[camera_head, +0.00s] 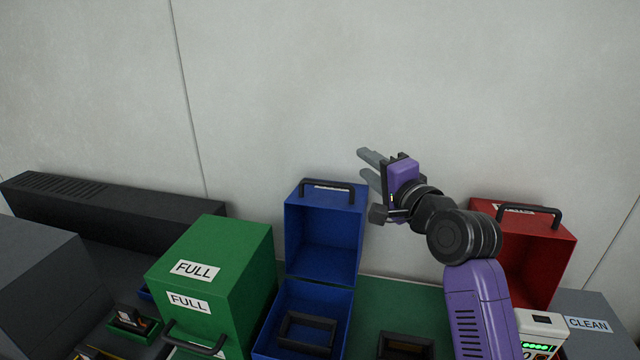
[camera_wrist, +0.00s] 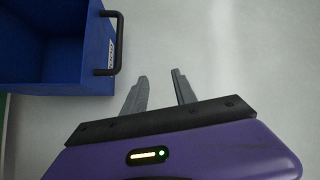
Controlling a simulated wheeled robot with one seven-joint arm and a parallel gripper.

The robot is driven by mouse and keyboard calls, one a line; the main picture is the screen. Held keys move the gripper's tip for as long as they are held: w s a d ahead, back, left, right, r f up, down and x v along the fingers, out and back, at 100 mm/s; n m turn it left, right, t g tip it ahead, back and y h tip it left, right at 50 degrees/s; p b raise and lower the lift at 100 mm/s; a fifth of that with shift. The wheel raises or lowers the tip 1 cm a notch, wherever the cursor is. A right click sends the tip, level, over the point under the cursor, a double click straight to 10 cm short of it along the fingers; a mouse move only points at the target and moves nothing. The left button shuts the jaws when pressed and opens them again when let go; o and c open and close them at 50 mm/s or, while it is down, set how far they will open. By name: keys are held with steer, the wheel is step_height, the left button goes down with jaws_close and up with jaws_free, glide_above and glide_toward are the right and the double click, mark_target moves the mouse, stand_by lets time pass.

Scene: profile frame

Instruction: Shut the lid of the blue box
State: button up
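The blue box (camera_head: 265,339) stands at the middle of the bench with its lid (camera_head: 324,243) raised upright at the back, hollow side facing me. A black handle (camera_head: 327,186) is on the lid's top edge. A dark rectangular frame (camera_head: 307,333) lies in the box. My gripper (camera_head: 364,164) is in the air, above and to the right of the lid, apart from it. In the wrist view my gripper (camera_wrist: 160,79) has its two fingers spread with nothing between them. The lid (camera_wrist: 60,50) and its handle (camera_wrist: 118,42) are to their left there.
A green box (camera_head: 222,270) labelled FULL stands shut to the left. A red box (camera_head: 545,265) with its lid raised is to the right, partly behind my arm. A grey wall (camera_head: 300,90) rises behind. A dark frame (camera_head: 405,346) lies on the green mat (camera_head: 400,308).

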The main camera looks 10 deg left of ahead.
mark_target(331, 186)
steer(key=shift+w+a+f+m+g, duration=0.55)
steer(key=shift+w+a+f, duration=0.2)
steer(key=shift+a+f, duration=0.65)
steer(key=shift+w+a+f+m+g, duration=0.5)
steer(key=shift+w+a+f, duration=0.3)
steer(key=shift+a+f, duration=0.6)
steer(key=shift+w+a+f+m+g, duration=0.65)
steer(key=shift+a+f, duration=0.45)
steer(key=shift+a, duration=0.5)
steer(key=shift+w, duration=0.1)
jaws_close()
steer(key=shift+f, duration=0.1)
